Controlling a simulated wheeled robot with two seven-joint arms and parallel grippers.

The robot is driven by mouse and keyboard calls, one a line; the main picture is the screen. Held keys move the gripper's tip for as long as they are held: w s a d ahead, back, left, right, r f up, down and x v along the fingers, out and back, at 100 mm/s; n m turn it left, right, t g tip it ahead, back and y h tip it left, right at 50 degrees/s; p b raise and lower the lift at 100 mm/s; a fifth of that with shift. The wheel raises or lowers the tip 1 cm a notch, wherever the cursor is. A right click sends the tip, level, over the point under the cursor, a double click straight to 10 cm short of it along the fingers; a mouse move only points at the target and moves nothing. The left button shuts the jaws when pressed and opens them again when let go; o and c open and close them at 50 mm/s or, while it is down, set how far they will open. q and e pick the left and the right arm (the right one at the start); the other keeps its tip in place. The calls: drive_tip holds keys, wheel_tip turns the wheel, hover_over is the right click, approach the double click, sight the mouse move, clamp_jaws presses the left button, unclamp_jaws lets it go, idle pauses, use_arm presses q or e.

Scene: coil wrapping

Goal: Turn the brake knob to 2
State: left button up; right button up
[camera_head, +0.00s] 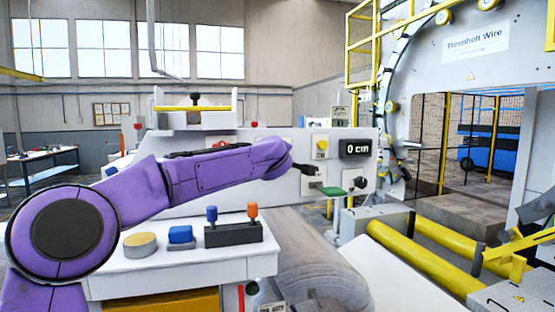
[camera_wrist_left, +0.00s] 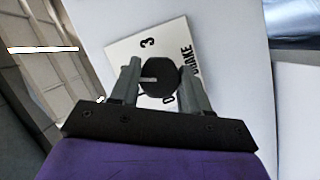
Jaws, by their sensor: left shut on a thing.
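The brake knob (camera_wrist_left: 161,72) is a dark round knob with a pale pointer mark. It sits on a white square plate (camera_wrist_left: 121,48) lettered "BRAKE", with a 3 above the knob and a 0 below it in the left wrist view. The pointer mark points to the left in that view. The fingers hide part of the scale. My left gripper (camera_wrist_left: 158,79) has one finger on each side of the knob and is shut on it. In the head view the left gripper (camera_head: 303,168) is at the panel plate (camera_head: 316,181). My right gripper is not in view.
The white panel also carries a yellow button (camera_head: 321,146), a display reading "0 cm" (camera_head: 357,149) and a black knob (camera_head: 358,184). A green part (camera_head: 331,191) juts out just below the plate. A console (camera_head: 205,265) with blue and orange levers stands in front.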

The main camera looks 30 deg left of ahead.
use_arm(q)
drive_tip(key=shift+a+r+m+g, duration=0.1)
drive_tip(key=shift+r+m+g, duration=0.25)
drive_tip(key=shift+m, duration=0.25)
drive_tip(key=o, duration=0.8)
drive_tip(key=shift+c, duration=0.2)
drive_tip(key=shift+o, duration=1.4)
drive_tip(key=shift+a+f, duration=0.15)
drive_tip(key=b+v, duration=0.6)
drive_tip(key=v, duration=0.4)
